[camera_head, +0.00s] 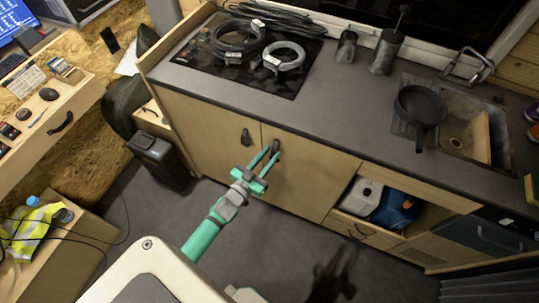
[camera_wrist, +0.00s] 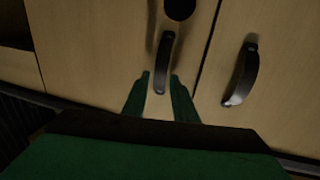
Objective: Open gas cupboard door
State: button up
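The cupboard under the counter has two pale wooden doors that meet at a seam. No label tells me which is the gas cupboard. The right door (camera_head: 312,178) has a dark bow handle (camera_head: 276,145), and my gripper (camera_head: 271,153) is at it. In the wrist view that handle (camera_wrist: 166,50) runs lengthwise between my fingertips (camera_wrist: 160,78), with a gap on each side, so the gripper is open around its end. I cannot tell how deep it sits. The left door (camera_head: 200,130) has its own handle (camera_head: 246,137), on the right in the wrist view (camera_wrist: 242,75). Both doors look shut.
An open compartment with a white jug (camera_head: 361,196) and a blue jug (camera_head: 396,210) is right of the doors. A black case (camera_head: 160,160) stands on the floor at left. The dark counter (camera_head: 330,110) overhangs the doors. The floor before the doors looks mostly free.

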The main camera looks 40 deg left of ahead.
jog(key=shift+w, duration=0.15)
grip_shut()
dwell(1.4)
